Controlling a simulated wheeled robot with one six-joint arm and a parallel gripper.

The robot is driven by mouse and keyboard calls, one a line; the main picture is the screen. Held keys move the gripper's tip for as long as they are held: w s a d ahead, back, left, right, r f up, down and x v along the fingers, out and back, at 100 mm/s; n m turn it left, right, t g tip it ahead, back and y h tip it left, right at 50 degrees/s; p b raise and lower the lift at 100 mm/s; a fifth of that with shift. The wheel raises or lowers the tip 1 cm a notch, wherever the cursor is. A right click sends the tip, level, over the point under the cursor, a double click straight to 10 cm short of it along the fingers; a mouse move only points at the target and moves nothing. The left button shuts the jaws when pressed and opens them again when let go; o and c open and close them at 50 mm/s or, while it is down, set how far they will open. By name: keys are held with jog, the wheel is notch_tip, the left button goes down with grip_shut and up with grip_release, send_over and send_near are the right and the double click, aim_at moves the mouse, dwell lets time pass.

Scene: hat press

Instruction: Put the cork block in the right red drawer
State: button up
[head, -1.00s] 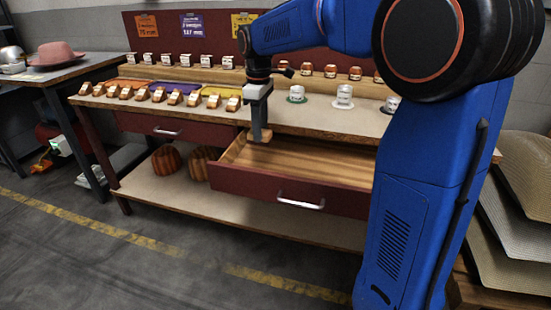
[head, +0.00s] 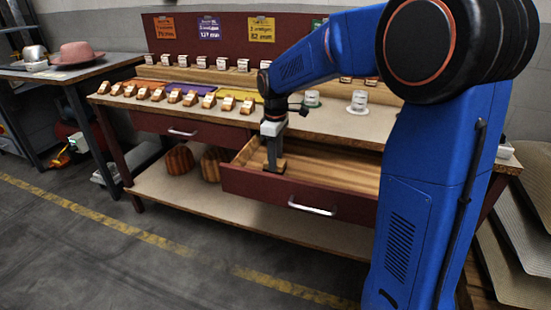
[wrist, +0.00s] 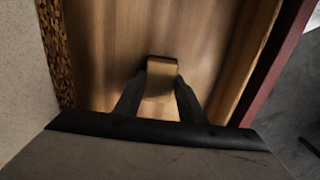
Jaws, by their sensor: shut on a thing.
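My gripper (head: 275,166) points down into the open right red drawer (head: 262,187), near its left end. In the wrist view my gripper (wrist: 160,95) is shut on the cork block (wrist: 160,66), a small tan piece between the two dark fingertips. The block is low inside the drawer, over the wooden bottom. I cannot tell whether it touches the bottom. In the head view only a small part of the block shows by the fingertips. The rest of the drawer is empty.
The left red drawer (head: 190,130) is shut. The worktop (head: 350,125) above holds rows of small blocks and white-topped pieces. Wooden hat forms (head: 180,160) stand on the shelf below. A pink hat (head: 76,53) lies on the side table.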

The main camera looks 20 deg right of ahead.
jog(key=o, duration=1.1)
jog(key=shift+f, duration=0.1)
notch_tip(320, 180, up, 12)
jog(key=s+d+m+t, duration=0.1)
jog(key=s+m, duration=0.1)
jog(key=s, duration=0.4)
jog(key=s+d+m, duration=0.2)
jog(key=s, duration=0.5)
jog(key=s+d+m+t, duration=0.1)
jog(key=s, duration=0.5)
jog(key=shift+s+d+f+m+t, duration=0.2)
jog(key=shift+d+f+m+t, duration=0.1)
jog(key=shift+d+f+m, duration=0.1)
jog(key=s+d+f+m+t, duration=0.2)
jog(key=s+f+m, duration=0.3)
jog(key=s, duration=0.9)
notch_tip(320, 180, down, 3)
jog(key=shift+f, duration=0.2)
